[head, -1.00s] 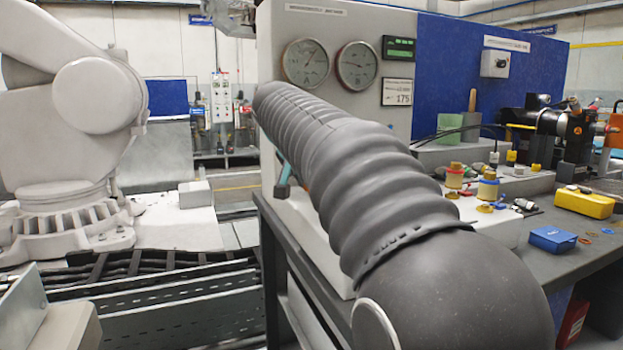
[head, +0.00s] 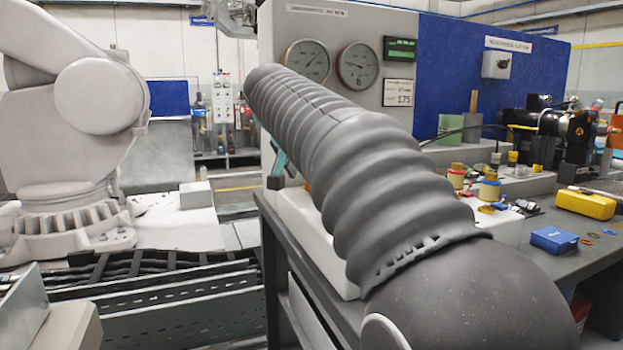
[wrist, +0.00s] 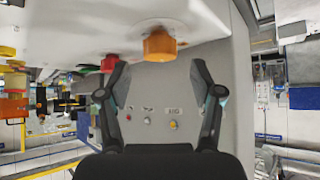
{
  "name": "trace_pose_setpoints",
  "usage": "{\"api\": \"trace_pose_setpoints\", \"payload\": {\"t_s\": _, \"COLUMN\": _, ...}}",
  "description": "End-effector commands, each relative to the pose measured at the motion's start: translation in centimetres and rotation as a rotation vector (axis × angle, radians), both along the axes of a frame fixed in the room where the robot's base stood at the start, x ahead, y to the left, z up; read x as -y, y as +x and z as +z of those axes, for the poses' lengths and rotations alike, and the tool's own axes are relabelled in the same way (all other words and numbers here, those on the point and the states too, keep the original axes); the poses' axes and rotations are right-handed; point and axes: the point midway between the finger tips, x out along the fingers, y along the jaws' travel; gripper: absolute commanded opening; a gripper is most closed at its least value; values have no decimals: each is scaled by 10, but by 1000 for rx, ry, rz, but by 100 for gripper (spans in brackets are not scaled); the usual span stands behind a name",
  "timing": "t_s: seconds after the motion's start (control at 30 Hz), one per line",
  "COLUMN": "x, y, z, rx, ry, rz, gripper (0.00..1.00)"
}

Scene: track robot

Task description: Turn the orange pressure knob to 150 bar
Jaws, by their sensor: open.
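The orange knob (wrist: 159,45) sits on a round pale base on the white panel (wrist: 215,22) in the wrist view. My gripper (wrist: 160,72) is open, with one dark finger on each side. The knob lies in line with the gap between the fingertips, a little beyond them, and neither finger visibly touches it. No scale is readable on the knob. In the head view my arm's dark sleeve hides most of the gripper; a small teal and dark part of it shows left of the sleeve.
A red knob (wrist: 108,64) is beside the left finger in the wrist view. A blue box (head: 553,240) and yellow case (head: 585,203) lie on the bench.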

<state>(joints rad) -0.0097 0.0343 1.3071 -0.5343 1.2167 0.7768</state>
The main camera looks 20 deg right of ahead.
Motion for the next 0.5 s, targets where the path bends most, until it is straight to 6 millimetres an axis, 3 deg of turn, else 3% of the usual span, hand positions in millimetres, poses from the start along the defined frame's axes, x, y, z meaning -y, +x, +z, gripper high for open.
{"api": "trace_pose_setpoints", "payload": {"t_s": 0.2, "x": -22, "y": -23, "z": 32, "rx": 3, "ry": 1, "rz": 3, "gripper": 66}}
{"api": "trace_pose_setpoints", "payload": {"t_s": 0.5, "x": -39, "y": -42, "z": 56, "rx": 0, "ry": 0, "rz": 1, "gripper": 66}}
